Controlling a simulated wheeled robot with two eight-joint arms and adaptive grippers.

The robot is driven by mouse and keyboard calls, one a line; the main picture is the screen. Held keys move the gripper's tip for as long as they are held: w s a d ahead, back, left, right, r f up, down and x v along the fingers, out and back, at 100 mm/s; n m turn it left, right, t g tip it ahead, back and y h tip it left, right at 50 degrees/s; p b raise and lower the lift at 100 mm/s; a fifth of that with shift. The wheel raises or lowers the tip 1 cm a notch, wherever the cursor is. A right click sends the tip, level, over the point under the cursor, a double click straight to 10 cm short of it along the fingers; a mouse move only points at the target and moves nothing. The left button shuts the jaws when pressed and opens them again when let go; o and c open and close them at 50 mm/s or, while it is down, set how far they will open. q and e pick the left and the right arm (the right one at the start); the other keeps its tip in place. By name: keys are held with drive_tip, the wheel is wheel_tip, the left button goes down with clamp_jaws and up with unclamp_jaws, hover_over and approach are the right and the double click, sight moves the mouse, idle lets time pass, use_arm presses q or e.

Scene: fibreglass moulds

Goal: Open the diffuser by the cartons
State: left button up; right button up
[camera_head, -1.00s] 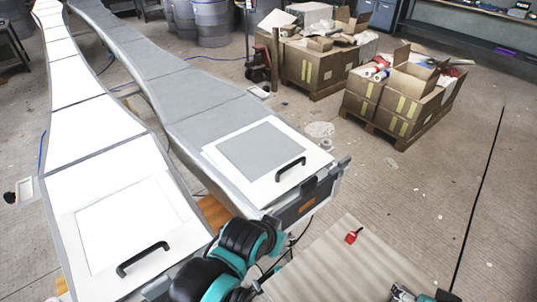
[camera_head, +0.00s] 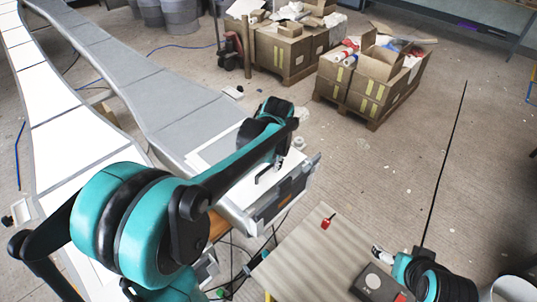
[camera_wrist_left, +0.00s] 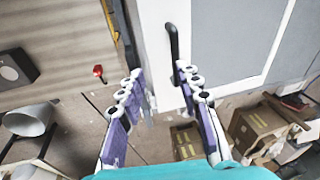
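The diffuser by the cartons is the long grey mould (camera_head: 190,128), with a white-framed panel (camera_head: 212,153) at its near end. A black bar handle (camera_head: 263,174) stands on the panel; in the left wrist view the handle (camera_wrist_left: 173,42) lies just beyond my fingertips, nearest the right-hand finger. My left gripper (camera_wrist_left: 160,74) is open and empty, its fingers apart, and shows no clear grip on the handle. In the head view my left arm hides part of the panel. My right gripper (camera_head: 382,254) is low over the table; its opening is too small to judge.
A second, white mould (camera_head: 60,118) runs alongside on the left, its near end hidden by my arm. Cartons (camera_head: 372,82) stand on pallets at the back. A wooden table (camera_head: 310,262) at the front holds a small red object (camera_head: 327,222). Floor on the right is open.

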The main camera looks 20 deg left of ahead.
use_arm(q)
drive_tip(key=g+p, duration=0.1)
drive_tip(key=p, duration=0.2)
approach(268, 167)
drive_tip(key=shift+m, duration=0.5)
drive_tip(key=f, duration=0.2)
drive_tip(key=f+b, duration=0.1)
drive_tip(key=f, duration=0.2)
drive_tip(key=a+f, duration=0.1)
drive_tip(key=f, duration=0.2)
drive_tip(key=shift+w, duration=0.35)
use_arm(e)
wheel_tip(268, 167, up, 3)
drive_tip(key=shift+f, duration=0.15)
use_arm(q)
clamp_jaws()
